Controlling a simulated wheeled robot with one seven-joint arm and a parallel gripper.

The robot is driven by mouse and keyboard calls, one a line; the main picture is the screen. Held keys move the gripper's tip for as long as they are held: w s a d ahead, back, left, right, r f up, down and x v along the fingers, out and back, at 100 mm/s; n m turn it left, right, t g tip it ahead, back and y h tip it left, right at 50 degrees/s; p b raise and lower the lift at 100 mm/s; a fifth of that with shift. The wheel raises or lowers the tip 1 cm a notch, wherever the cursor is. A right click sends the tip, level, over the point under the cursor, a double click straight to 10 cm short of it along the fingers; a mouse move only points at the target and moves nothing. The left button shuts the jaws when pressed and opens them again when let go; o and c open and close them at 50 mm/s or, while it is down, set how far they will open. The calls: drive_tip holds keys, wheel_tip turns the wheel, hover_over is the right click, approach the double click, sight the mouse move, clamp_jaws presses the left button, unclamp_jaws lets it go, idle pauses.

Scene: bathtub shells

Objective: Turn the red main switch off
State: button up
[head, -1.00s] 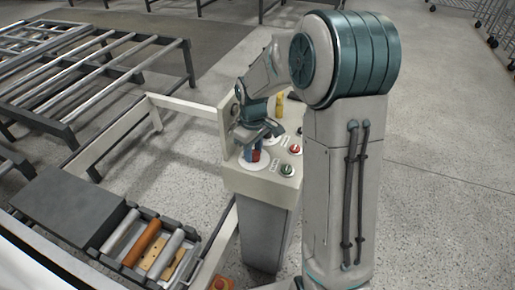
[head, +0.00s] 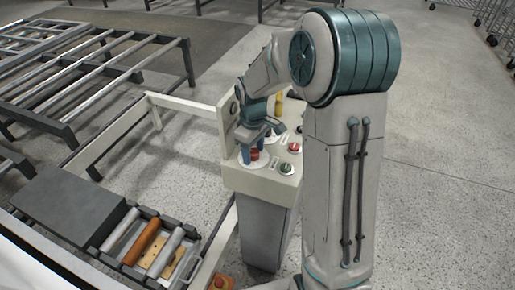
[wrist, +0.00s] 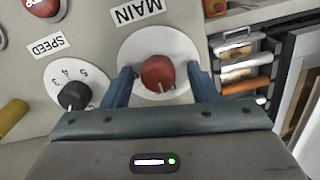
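The red main switch (wrist: 158,73) is a round knob on a white disc, beside a MAIN label (wrist: 137,10) in the wrist view. It also shows in the head view (head: 254,154), partly hidden by my gripper. My gripper (wrist: 160,70) is open, with one blue finger on each side of the knob and a visible gap on both sides. In the head view my gripper (head: 256,142) is low over the control panel (head: 262,184).
A black SPEED dial (wrist: 74,95), another red control (wrist: 43,8) and a yellow part (wrist: 12,117) are near the switch. A green button (head: 287,169) and a red button (head: 294,148) sit to its right in the head view. A roller conveyor (head: 150,245) stands at lower left.

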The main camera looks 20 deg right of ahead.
sight(253, 151)
drive_tip(key=shift+w+r, duration=0.1)
drive_tip(key=shift+r, duration=0.1)
wheel_tip(253, 151, up, 14)
drive_tip(key=shift+f, duration=0.25)
idle(0.4)
drive_tip(key=s+f+m+t, duration=0.1)
drive_tip(key=s+m, duration=0.3)
drive_tip(key=s, duration=0.7)
drive_tip(key=s+d+f+m+t, duration=0.1)
drive_tip(key=s+m, duration=0.3)
drive_tip(key=s, duration=0.7)
drive_tip(key=shift+f+t, duration=0.4)
drive_tip(key=shift+t, duration=0.1)
drive_tip(key=shift+w, duration=0.1)
drive_tip(key=c, duration=0.4)
drive_tip(key=shift+a, duration=0.15)
